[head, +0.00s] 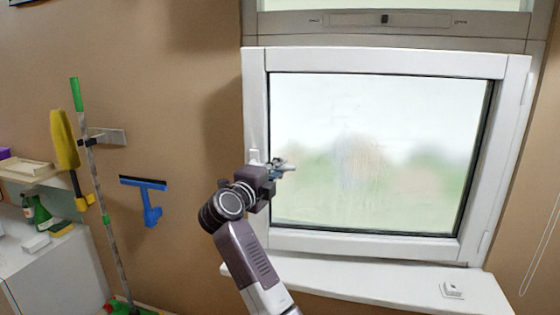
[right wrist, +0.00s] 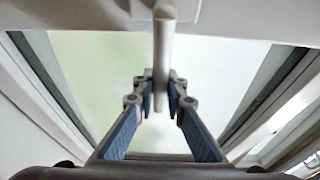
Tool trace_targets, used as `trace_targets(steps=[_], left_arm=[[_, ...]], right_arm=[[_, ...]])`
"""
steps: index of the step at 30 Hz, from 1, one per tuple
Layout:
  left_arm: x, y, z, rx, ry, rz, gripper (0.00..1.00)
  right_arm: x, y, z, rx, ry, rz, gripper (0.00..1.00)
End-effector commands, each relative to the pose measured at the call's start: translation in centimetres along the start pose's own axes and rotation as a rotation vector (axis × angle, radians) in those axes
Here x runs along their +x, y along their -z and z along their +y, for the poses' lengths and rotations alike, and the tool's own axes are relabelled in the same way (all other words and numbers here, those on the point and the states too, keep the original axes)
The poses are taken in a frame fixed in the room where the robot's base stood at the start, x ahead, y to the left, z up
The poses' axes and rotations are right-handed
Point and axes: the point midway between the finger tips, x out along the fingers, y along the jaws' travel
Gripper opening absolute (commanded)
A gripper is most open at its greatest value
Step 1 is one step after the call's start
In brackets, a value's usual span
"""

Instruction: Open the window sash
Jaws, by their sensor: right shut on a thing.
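The window sash (head: 385,245) is a white frame around a large pane, in the middle right of the head view. Its white handle has a base (head: 254,156) on the sash's left side, and the lever points to the right. My right gripper (head: 277,167) is at this lever and partly hides it. In the right wrist view, the two fingers (right wrist: 160,98) are closed on the handle lever (right wrist: 164,50), one on each side. I cannot tell whether the sash stands slightly ajar. My left gripper is not in view.
A white sill (head: 375,290) juts out below the window, with a small item (head: 452,290) on its right. A blue squeegee (head: 150,200) hangs on the wall at left. A green-ended pole (head: 92,170) and a white cabinet (head: 50,270) stand farther left.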

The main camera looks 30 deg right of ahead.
Motion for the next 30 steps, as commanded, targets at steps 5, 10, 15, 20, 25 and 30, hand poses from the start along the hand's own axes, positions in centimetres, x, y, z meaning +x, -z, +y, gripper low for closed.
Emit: trace_targets(steps=[5, 10, 15, 20, 25, 30], left_arm=[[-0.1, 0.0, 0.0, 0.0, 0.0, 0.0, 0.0], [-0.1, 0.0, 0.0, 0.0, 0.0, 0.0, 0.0], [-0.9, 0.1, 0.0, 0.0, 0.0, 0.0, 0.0], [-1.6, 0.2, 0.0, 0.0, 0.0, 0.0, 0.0], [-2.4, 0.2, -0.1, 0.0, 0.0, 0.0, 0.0], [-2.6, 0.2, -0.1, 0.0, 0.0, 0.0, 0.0]], right_arm=[[-0.1, 0.1, -0.1, 0.001, 0.003, -0.003, 0.0], [-0.2, 0.1, -0.1, 0.001, 0.003, -0.004, 0.0], [-1.2, 0.4, -0.2, 0.002, 0.002, -0.022, 0.0], [-2.4, 1.0, -0.3, 0.001, 0.001, -0.042, 0.0], [-3.6, 1.5, -0.2, 0.0, 0.001, -0.063, 0.0], [-4.1, 1.7, -0.1, 0.0, 0.002, -0.073, 0.0]])
